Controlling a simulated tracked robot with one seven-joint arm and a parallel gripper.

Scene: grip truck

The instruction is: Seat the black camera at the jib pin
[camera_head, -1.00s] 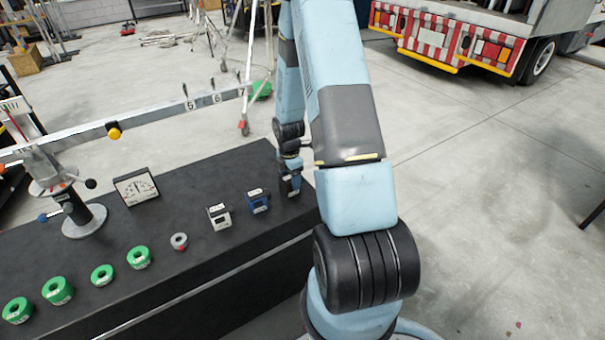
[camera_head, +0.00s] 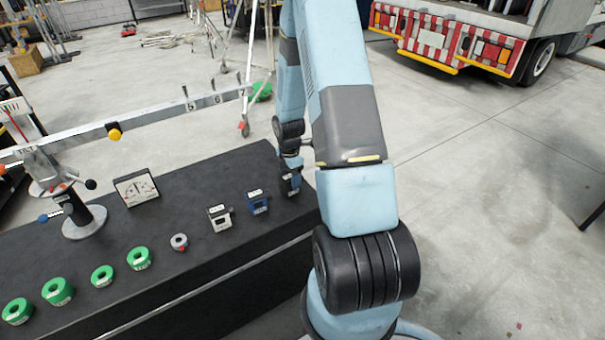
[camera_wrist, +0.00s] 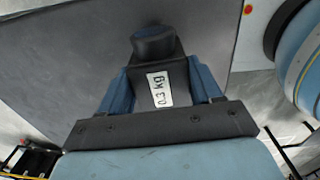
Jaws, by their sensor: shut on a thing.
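My gripper (camera_wrist: 157,95) is shut on the black camera (camera_wrist: 168,68). In the wrist view the camera sits between the two blue fingers, with a white "0.3 kg" label and a dark round part at its far end. In the head view my gripper (camera_head: 291,186) is low at the right end of the black bench top, to the right of the blue camera; the black camera is hard to make out there. The jib (camera_head: 150,112) is a pale beam on a post with a round base. Upright pins stand along it by the numbers 5, 6 and 7 (camera_head: 238,82).
On the black bench (camera_head: 180,200) stand a white camera (camera_head: 219,219), a blue camera (camera_head: 258,202), a grey ring (camera_head: 179,242), several green weights (camera_head: 139,258) and a dial (camera_head: 136,187). A yellow knob (camera_head: 114,132) hangs on the beam. A tripod stand (camera_head: 247,70) is behind.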

